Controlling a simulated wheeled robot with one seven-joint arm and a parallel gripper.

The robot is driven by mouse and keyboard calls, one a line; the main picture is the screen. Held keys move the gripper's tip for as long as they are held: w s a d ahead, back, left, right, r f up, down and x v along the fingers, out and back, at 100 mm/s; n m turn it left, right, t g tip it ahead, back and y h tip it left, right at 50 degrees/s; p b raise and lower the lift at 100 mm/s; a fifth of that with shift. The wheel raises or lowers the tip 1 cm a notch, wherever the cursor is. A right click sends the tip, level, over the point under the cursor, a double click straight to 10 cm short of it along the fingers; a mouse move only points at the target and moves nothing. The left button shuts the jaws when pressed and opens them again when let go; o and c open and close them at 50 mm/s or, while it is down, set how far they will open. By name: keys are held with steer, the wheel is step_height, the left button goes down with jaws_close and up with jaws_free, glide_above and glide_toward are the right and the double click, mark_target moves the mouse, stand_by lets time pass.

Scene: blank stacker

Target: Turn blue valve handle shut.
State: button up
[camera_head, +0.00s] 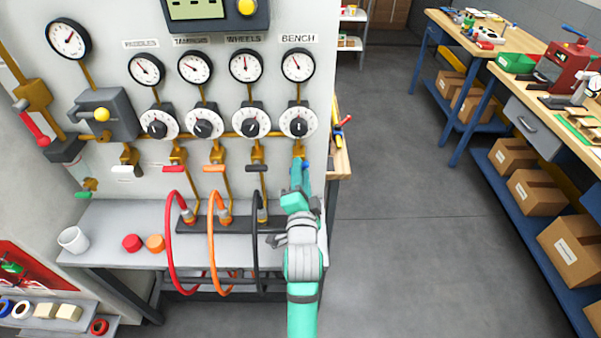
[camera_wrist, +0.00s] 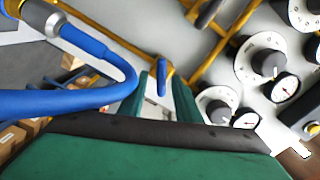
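The blue valve handle (camera_wrist: 162,77) shows in the wrist view as a short, narrow bar, on a brass pipe in front of the grey panel. My gripper (camera_wrist: 165,100) is open, its two green fingers on either side of the handle's line, with a visible gap to each finger. Whether the fingertips reach past the handle, I cannot tell. In the head view, my gripper (camera_head: 298,168) is at the rightmost valve, under the BENCH gauge (camera_head: 297,66), and hides most of the blue handle (camera_head: 306,164).
A blue hose (camera_wrist: 60,103) curves close by on the left in the wrist view. In the head view, black (camera_head: 257,168), orange (camera_head: 214,168) and red (camera_head: 173,168) handles line up to the left. Hose loops hang below them. The floor (camera_head: 400,230) to the right is clear.

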steer(key=s, duration=1)
steer(key=shift+s, duration=0.4)
